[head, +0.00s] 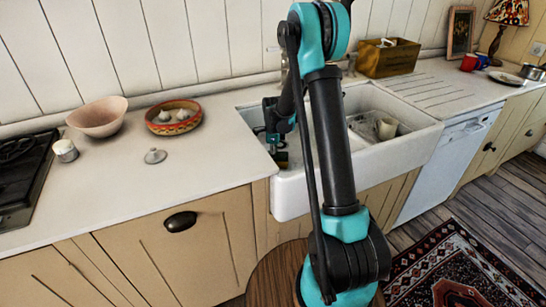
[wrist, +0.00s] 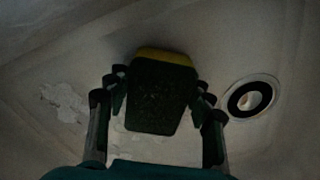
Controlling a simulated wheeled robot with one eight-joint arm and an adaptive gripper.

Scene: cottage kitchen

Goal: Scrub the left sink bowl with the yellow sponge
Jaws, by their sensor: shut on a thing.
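My gripper (wrist: 158,88) is shut on the sponge (wrist: 162,104), which shows a dark green face and a yellow edge in the wrist view. The left sink bowl (wrist: 40,45) surrounds them, pale and dimly lit. A whitish patch (wrist: 65,101) lies on the bowl's surface left of the sponge, and the round drain (wrist: 252,97) is to its right. In the head view my gripper (head: 277,138) is down in the left bowl of the white sink (head: 294,194), partly hidden by my arm. Whether the sponge touches the bowl floor cannot be told.
The right sink bowl holds a pale cup-like thing (head: 387,128). The counter at left holds a pink bowl (head: 97,117), a patterned bowl (head: 174,117), a small lid (head: 155,156) and a white jar (head: 65,151). A wooden box (head: 388,58) stands behind the sink.

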